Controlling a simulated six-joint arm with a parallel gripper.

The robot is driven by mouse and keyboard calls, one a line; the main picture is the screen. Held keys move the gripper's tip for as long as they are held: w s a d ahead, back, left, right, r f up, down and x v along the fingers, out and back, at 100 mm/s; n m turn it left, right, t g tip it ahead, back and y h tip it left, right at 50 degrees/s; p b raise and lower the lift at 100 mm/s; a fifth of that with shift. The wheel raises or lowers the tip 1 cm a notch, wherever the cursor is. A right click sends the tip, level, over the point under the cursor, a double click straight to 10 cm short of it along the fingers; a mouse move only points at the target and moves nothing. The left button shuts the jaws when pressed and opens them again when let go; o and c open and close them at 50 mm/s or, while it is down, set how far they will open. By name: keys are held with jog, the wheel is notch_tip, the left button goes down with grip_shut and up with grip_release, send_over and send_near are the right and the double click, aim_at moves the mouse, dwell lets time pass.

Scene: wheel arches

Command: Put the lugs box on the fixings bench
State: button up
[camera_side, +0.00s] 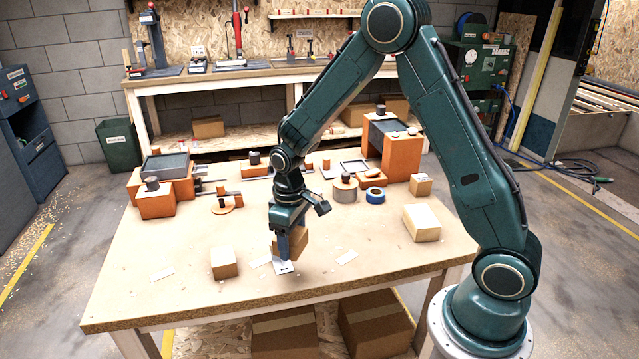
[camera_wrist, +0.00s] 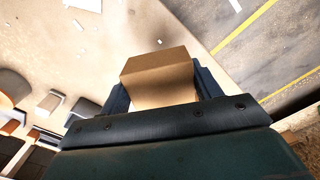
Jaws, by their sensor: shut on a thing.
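My gripper (camera_side: 288,240) is shut on a small brown cardboard box (camera_side: 300,244) over the front middle of the wooden table. In the wrist view the box (camera_wrist: 155,68) sits between the two dark fingers. No name can be read on it, so I cannot tell whether it is the lugs box. A white card with a dark mark (camera_side: 284,267) lies just below the gripper. I cannot tell whether the box touches the tabletop (camera_side: 190,300). No sign shows which bench is the fixings bench; another bench (camera_side: 230,78) stands along the back wall.
Loose boxes stand on the table at front left (camera_side: 224,264), at right (camera_side: 421,224) and farther back (camera_side: 420,186). Orange blocks, a blue tape roll (camera_side: 375,195) and other fixtures fill its far side. White slips (camera_side: 347,257) lie nearby.

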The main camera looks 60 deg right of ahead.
jog(key=s+d+r+n, duration=0.1)
jog(key=d+r+n, duration=0.25)
jog(key=d, duration=0.25)
jog(key=s+d+r+n, duration=0.1)
jog(key=d+r+n, duration=0.1)
jog(key=d+n, duration=0.25)
notch_tip(320, 180, up, 7)
jog(key=n, duration=0.9)
send_over(372, 233)
jog(key=shift+d+f, duration=0.1)
jog(key=shift+d, duration=0.05)
jog(key=shift+f, duration=0.1)
notch_tip(372, 233, down, 15)
jog(key=shift+f, duration=0.1)
jog(key=shift+f, duration=0.1)
jog(key=shift+f, duration=2.05)
jog(key=shift+f, duration=0.15)
